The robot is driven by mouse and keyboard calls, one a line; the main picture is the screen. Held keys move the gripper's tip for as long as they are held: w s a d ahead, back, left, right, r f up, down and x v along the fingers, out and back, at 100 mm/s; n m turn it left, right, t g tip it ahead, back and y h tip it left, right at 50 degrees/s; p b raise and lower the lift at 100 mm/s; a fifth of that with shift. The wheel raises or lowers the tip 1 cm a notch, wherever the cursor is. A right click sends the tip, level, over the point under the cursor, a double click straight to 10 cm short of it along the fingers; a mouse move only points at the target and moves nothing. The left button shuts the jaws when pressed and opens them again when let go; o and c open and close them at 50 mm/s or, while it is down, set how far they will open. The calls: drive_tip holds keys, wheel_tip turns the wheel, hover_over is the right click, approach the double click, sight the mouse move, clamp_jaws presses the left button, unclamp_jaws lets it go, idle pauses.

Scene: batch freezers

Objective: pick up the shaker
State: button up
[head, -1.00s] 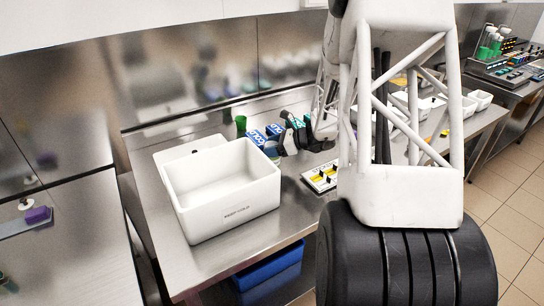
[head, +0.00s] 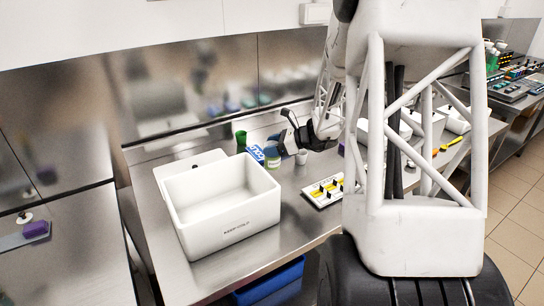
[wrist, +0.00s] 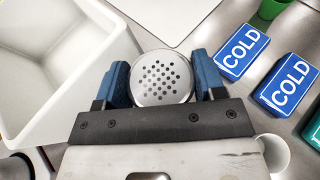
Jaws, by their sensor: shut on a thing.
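The shaker (wrist: 161,77) has a round metal lid with many small holes. In the wrist view it sits between the two blue fingers of my gripper (wrist: 161,82), which touch it on both sides. My gripper is shut on it. Only the lid end faces the camera; the rest of the body is hidden. In the head view my dark gripper (head: 290,140) is above the steel counter, just right of the white box, and the shaker is hard to make out there.
The white open box (wrist: 88,75) is close on the left. Blue COLD blocks (wrist: 243,50), a green cup (wrist: 272,8) and a white cup (wrist: 275,150) lie to the right. A blue bin (head: 270,283) is below.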

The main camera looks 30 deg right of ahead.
drive_tip(key=shift+r, duration=1.8)
